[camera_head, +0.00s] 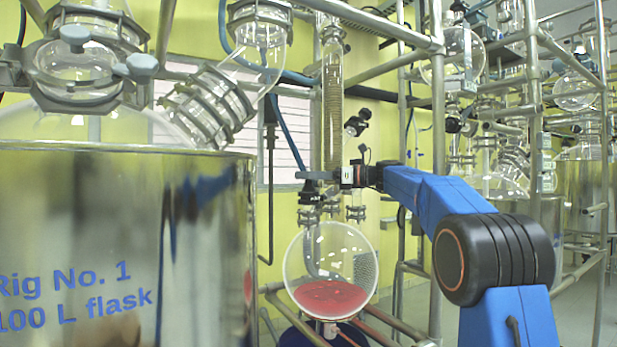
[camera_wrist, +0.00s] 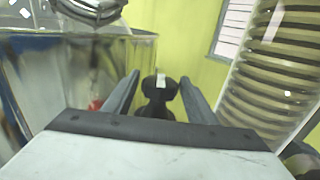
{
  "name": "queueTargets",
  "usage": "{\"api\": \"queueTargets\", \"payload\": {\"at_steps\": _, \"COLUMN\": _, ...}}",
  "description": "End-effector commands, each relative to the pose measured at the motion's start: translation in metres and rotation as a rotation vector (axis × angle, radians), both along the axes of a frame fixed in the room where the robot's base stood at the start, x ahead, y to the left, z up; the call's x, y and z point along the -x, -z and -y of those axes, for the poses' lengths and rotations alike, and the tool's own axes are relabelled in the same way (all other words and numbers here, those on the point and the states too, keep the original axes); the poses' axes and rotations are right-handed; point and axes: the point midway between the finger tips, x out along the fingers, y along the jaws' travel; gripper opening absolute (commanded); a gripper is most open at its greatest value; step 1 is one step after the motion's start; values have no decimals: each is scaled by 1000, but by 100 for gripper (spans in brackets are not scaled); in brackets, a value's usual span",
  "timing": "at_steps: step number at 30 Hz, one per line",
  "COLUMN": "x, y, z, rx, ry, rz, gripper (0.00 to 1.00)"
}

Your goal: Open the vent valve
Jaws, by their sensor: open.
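A black valve handle with a small white mark (camera_wrist: 157,101) shows in the wrist view, between the two grey fingers of my gripper (camera_wrist: 160,80). The fingers are apart, with a gap visible on each side of the handle. I see no contact. In the head view my gripper (camera_head: 318,175) reaches left from the blue arm, at the lower end of the glass coil column (camera_head: 333,100). A dark valve part (camera_head: 309,190) shows at its fingertips, partly hidden there. I cannot read a label that names it the vent valve.
A large steel vessel (camera_head: 120,240) fills the left. A round glass flask with red liquid (camera_head: 331,270) hangs below my gripper. Another black knob (camera_head: 356,124) sits right of the coil column. Metal frame tubes (camera_head: 437,150) stand close to my arm.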

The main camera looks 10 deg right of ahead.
Motion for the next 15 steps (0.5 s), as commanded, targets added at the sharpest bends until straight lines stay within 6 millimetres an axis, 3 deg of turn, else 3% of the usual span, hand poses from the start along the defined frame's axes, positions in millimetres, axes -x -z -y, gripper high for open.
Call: {"api": "queueTargets", "payload": {"at_steps": 15, "x": 2, "y": 0, "z": -2, "rx": 0, "ry": 306, "rz": 0, "gripper": 52}}
